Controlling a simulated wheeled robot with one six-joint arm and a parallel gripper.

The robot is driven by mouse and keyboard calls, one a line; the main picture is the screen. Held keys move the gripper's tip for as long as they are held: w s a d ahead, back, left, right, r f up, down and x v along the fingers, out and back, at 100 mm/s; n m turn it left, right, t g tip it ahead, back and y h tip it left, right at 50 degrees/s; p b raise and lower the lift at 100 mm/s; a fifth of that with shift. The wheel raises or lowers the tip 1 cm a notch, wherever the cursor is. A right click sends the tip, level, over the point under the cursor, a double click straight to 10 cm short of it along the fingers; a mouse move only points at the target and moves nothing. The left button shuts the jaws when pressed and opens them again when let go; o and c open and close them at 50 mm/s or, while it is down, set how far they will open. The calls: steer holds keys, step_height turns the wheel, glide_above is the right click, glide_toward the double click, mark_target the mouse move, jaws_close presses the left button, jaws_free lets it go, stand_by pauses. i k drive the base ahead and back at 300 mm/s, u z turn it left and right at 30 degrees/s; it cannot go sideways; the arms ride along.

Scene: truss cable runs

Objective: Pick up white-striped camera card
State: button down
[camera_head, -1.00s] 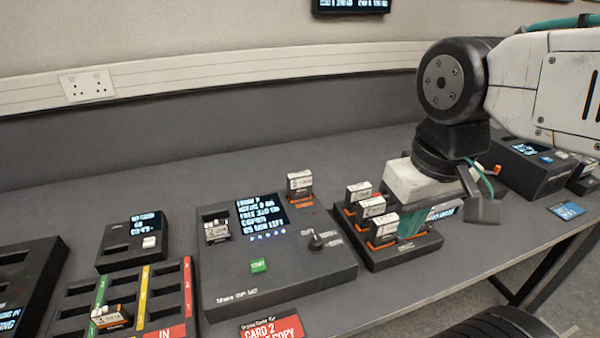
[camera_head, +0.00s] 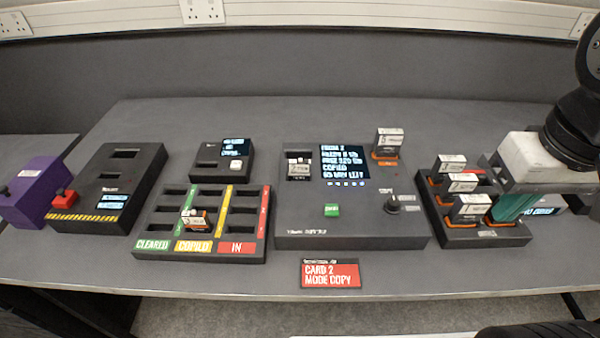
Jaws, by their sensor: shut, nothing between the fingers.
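Three dark cards with white labels stand upright in orange-edged slots of the black holder (camera_head: 488,238) at the right: a rear card (camera_head: 450,163), a middle card (camera_head: 462,183) and a front card (camera_head: 470,208). One similar card (camera_head: 387,142) stands at the right rear of the copier box, another (camera_head: 298,168) sits in its left slot, and one (camera_head: 196,219) lies in the sorting tray. Which card is white-striped is too small to tell. My gripper (camera_head: 513,206), with a white body and teal part, is shut and empty over the holder's right side, right of its cards. Its fingertips are partly hidden.
The copier box (camera_head: 360,233) has a screen, green button and knob. Left of it are the sorting tray (camera_head: 147,228) marked CLEARED, COPIED and IN, a small screen box (camera_head: 208,151), a black slotted box (camera_head: 95,185) and a purple block (camera_head: 35,195). The rear table is clear.

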mark_target(298, 171)
steer(key=z, duration=0.05)
steer(key=k, duration=1.2)
steer(key=u, duration=1.15)
steer(key=i, duration=1.25)
steer(key=z, duration=0.6)
steer(key=i, duration=0.4)
steer(key=z, duration=0.5)
